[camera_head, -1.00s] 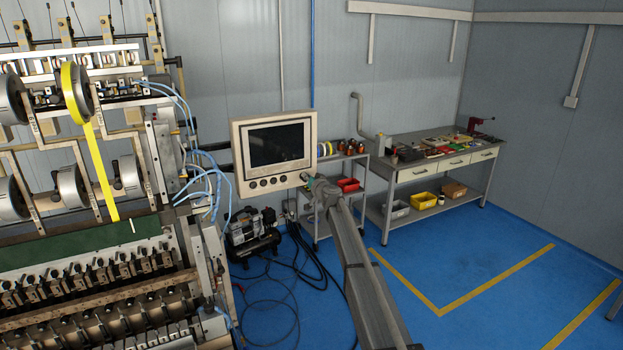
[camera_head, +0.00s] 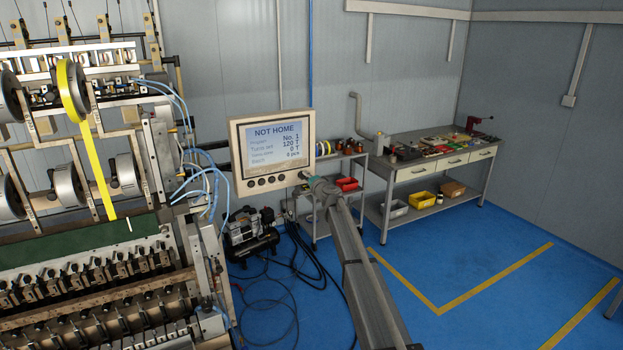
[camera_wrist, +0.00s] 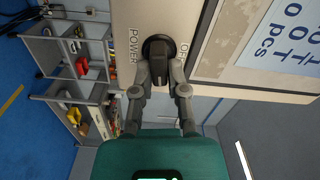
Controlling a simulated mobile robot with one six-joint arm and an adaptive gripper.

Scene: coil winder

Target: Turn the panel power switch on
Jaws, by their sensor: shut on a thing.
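The control panel (camera_head: 272,152) hangs at the right end of the machine, and its lit screen reads "NOT HOME". Several dark knobs sit in a row along its lower edge. In the wrist view the black power switch (camera_wrist: 159,52) sits on the beige panel face (camera_wrist: 187,15), between the printed words "POWER" and "OFF". My gripper (camera_wrist: 159,77) is shut on the switch, one finger on each side of its handle. In the head view my gripper (camera_head: 308,178) reaches the panel's lower right corner, where my arm hides the switch.
A shelf cart (camera_head: 340,198) with a red bin stands behind my arm. A workbench (camera_head: 440,160) with tools stands at the back right. A compressor (camera_head: 252,238) and loose hoses lie on the floor below the panel.

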